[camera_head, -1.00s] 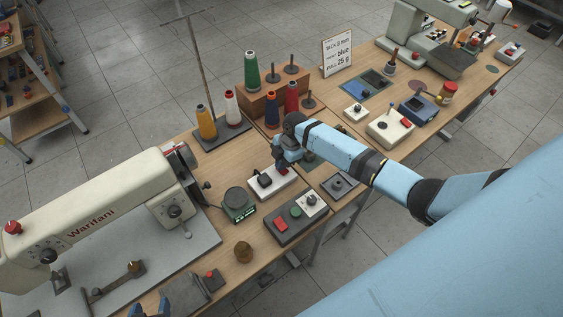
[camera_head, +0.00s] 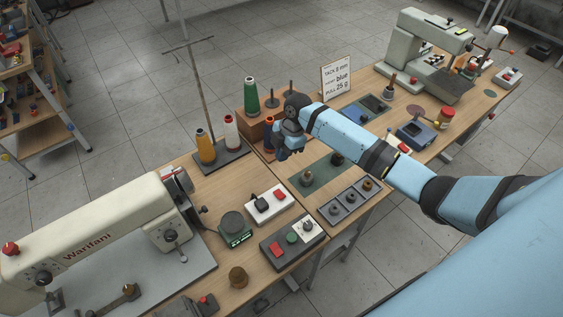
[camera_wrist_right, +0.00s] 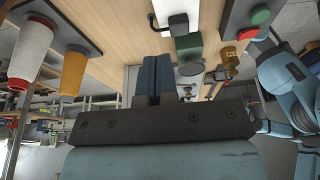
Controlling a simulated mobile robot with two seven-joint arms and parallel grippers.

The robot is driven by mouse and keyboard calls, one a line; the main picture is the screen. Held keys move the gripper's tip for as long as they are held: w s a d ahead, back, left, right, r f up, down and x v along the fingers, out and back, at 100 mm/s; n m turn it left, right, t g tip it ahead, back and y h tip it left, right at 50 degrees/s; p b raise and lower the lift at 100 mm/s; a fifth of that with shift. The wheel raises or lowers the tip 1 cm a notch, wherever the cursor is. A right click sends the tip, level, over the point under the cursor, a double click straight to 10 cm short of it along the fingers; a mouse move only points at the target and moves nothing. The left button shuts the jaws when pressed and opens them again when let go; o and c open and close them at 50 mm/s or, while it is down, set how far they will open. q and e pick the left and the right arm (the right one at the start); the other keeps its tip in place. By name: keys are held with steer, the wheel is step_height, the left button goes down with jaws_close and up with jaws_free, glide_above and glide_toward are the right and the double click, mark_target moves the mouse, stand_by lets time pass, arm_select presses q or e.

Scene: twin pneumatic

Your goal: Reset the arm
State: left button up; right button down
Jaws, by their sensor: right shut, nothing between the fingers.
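My right arm reaches in from the right in the head view. Its dark gripper (camera_head: 282,153) hangs above the table near the thread cones, apart from them as far as I can tell. In the right wrist view its two blue-grey fingers (camera_wrist_right: 153,78) are together with nothing between them. In that view a blue arm (camera_wrist_right: 285,80), which looks like my left one, shows at the right edge; the state of its gripper is not clear. My left gripper does not show in the head view.
A white sewing machine (camera_head: 100,235) fills the left. Thread cones (camera_head: 205,147), a scale (camera_head: 234,228), a button box (camera_head: 291,242) and a three-cup tray (camera_head: 350,200) stand around the gripper. A sign (camera_head: 336,77) and a second machine (camera_head: 425,50) are behind.

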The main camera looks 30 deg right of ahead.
stand_by(0.3)
steer(key=shift+f, duration=0.1)
steer(key=s+a+f+m+t, duration=0.3)
steer(key=s+a+f+m, duration=0.1)
steer(key=s+a+f, duration=0.25)
steer(key=s+a+f+m+t, duration=0.1)
steer(key=s+m+t, duration=0.1)
steer(key=s+m, duration=0.1)
steer(key=s+a+f+m+t, duration=0.1)
steer(key=s+m+t, duration=0.1)
steer(key=s, duration=0.4)
steer(key=s+a+f+m+t, duration=0.1)
steer(key=s+m, duration=0.3)
steer(key=s, duration=0.1)
steer(key=shift+s+t, duration=0.25)
steer(key=shift+t, duration=0.15)
steer(key=s+r+m+t, duration=0.2)
steer(key=s+m, duration=0.1)
steer(key=s, duration=0.2)
steer(key=shift+s+d+r, duration=0.3)
steer(key=shift+d+r, duration=0.05)
steer(key=shift+r, duration=0.05)
